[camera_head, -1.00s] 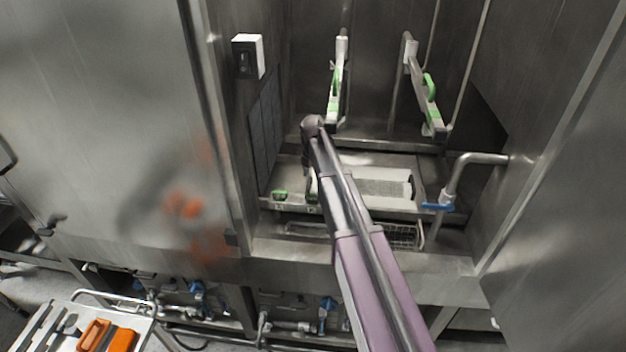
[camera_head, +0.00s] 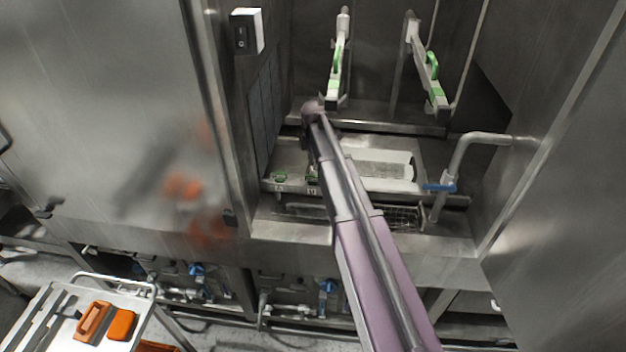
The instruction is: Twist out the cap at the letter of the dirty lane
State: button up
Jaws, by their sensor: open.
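A small green cap (camera_head: 279,176) sits on the steel front ledge (camera_head: 375,186) of the washer bay, at its left end, above a small letter plate. A second green piece (camera_head: 312,174) shows just left of my arm, above another plate. The letters are too small to read for sure, and I cannot tell which lane is dirty. My arm reaches up and into the bay, bends at its far joint, and hides what lies behind it. My gripper is hidden behind the arm.
A bent pipe with a blue lever (camera_head: 440,187) stands at the bay's right. Two green-and-white hanging arms (camera_head: 337,75) (camera_head: 428,75) are above. A white switch box (camera_head: 246,32) is on the left wall. A cart with orange items (camera_head: 122,324) stands lower left.

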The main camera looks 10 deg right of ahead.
aim_at(313, 175)
jog(key=m, duration=0.1)
jog(key=f+m+b, duration=0.1)
jog(key=m, duration=0.1)
jog(key=f+m, duration=0.1)
jog(key=m, duration=0.1)
jog(key=shift+b, duration=0.3)
notch_tip(313, 175, down, 6)
jog(key=b, duration=0.6)
jog(key=shift+r, duration=0.1)
jog(key=c, duration=0.9)
jog(key=shift+o, duration=0.2)
jog(key=n, duration=0.5)
jog(key=shift+n, duration=0.4)
jog(key=shift+n, duration=0.4)
